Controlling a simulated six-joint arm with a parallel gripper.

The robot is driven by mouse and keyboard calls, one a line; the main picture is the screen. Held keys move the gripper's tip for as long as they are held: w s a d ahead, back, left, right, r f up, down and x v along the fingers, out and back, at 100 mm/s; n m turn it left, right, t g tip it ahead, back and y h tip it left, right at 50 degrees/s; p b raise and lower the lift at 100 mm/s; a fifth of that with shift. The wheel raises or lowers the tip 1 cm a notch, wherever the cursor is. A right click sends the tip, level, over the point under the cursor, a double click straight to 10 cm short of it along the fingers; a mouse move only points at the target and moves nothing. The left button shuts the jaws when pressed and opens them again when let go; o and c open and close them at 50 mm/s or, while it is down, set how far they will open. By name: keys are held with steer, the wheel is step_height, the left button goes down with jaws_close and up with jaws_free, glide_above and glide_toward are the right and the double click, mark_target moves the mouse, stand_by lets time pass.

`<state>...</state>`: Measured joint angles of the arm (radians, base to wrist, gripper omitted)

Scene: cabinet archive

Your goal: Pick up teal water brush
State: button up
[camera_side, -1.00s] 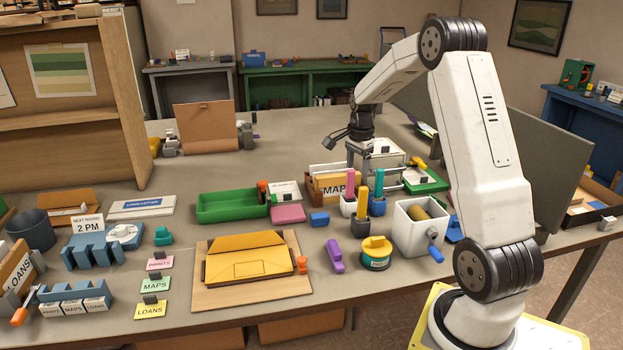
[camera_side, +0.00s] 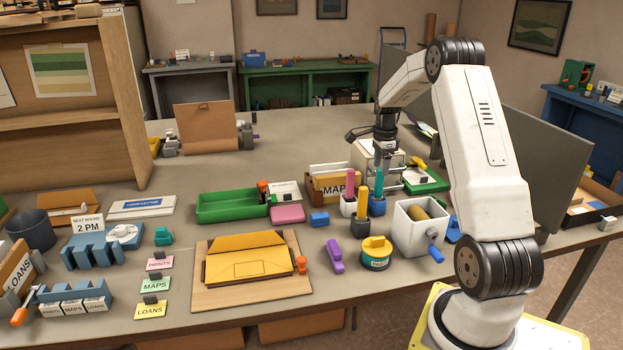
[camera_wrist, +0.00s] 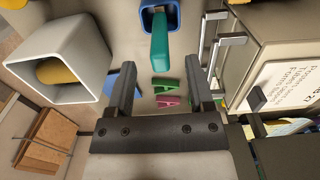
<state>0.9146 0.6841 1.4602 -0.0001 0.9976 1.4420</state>
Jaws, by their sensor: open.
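The teal water brush (camera_side: 379,184) stands upright in a blue cup (camera_side: 377,207), beside a yellow brush (camera_side: 363,193) and a pink one (camera_side: 350,183). In the wrist view the teal brush (camera_wrist: 160,45) rises from the blue cup (camera_wrist: 150,8) at the top centre, with its near end between the lines of my two fingers. My gripper (camera_wrist: 163,72) is open and empty, with a finger on each side of that end. No contact with the brush shows.
A white open box (camera_side: 415,240) with a yellow roll stands right of the cups. A pale drawer unit with metal handles (camera_wrist: 222,45) is close beside my right finger. A MAPS file box (camera_side: 330,187) sits left of the unit. A green tray (camera_side: 232,206) lies farther left.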

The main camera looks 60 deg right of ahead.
steer(key=shift+f, duration=0.1)
glide_above(377, 197)
steer(key=d, duration=0.1)
steer(key=shift+w+f, duration=0.1)
steer(key=shift+f, duration=2.4)
jaws_close()
